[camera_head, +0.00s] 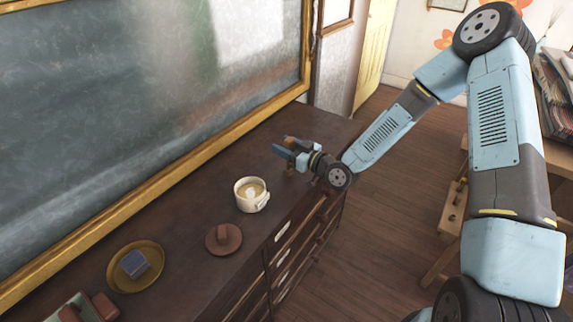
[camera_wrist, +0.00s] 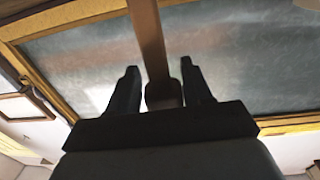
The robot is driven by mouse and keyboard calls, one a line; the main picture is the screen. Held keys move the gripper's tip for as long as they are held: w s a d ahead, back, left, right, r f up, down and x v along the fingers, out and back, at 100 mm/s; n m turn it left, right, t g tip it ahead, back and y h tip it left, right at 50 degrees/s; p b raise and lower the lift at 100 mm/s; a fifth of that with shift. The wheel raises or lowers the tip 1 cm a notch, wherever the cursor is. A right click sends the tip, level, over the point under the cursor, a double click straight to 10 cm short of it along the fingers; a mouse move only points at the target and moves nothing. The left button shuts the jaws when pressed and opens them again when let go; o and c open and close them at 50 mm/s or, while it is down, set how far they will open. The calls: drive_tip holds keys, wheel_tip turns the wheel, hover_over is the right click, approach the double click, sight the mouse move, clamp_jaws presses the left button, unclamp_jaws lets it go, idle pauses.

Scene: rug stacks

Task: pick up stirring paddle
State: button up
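A long brown wooden piece, which looks like the stirring paddle, shows in the wrist view (camera_wrist: 152,45), running from the top edge down between my fingers. In the head view only small brown parts show above and below my gripper (camera_head: 285,155); most of it is hidden by the fingers. My gripper, also in the wrist view (camera_wrist: 161,72), has its two dark fingers apart, one on each side of the wood. Narrow gaps seem to show beside it, so I see no clear grip. The gripper is over the far end of the dark cabinet top.
On the cabinet top (camera_head: 200,280) stand a cream mug (camera_head: 243,203), a round brown lid-like piece (camera_head: 224,239), and a yellow dish (camera_head: 120,282) holding a blue block (camera_head: 134,265). Reddish blocks (camera_head: 90,309) lie near left. A gold-framed chalkboard (camera_head: 130,90) rises behind.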

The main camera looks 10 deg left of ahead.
drive_tip(key=c, duration=0.7)
drive_tip(key=shift+c, duration=0.2)
